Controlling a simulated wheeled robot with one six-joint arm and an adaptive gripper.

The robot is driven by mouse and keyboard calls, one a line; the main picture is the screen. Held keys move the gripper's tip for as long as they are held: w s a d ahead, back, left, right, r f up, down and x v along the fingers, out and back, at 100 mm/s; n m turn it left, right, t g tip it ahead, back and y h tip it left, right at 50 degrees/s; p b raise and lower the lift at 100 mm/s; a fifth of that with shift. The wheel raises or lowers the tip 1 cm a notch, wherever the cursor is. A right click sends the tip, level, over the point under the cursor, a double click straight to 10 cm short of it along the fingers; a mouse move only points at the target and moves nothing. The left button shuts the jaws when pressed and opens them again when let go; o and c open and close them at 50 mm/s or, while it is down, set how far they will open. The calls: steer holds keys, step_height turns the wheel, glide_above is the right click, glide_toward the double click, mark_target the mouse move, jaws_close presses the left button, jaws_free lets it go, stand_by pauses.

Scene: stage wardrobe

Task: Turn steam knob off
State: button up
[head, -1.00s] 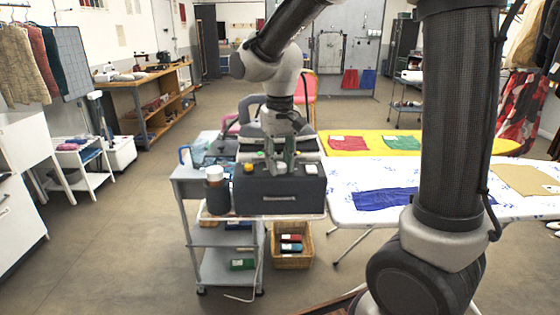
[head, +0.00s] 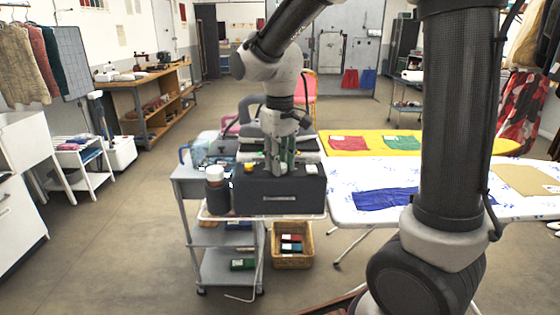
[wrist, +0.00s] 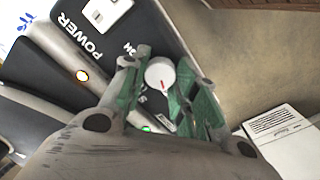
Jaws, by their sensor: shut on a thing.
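The steam knob (wrist: 160,73) is a round white knob with a short red mark, on a dark panel in the wrist view. My gripper (wrist: 172,88) has its green-padded fingers on either side of the knob and is shut on it. Lettering beside the knob is partly covered by the fingers. In the head view my gripper (head: 278,168) points down onto the top of the dark steam unit (head: 310,188); the knob itself is hidden there by the fingers.
A white power switch (wrist: 108,12) sits beside the knob on the panel. A dark bottle with a white cap (head: 216,190) stands left of the unit on the grey cart (head: 187,178). The ironing board (head: 340,207) is to the right. A basket (head: 292,260) sits below.

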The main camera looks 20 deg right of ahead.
steer(key=o, duration=1)
step_height(320, 180, up, 12)
steer(key=shift+r, duration=0.1)
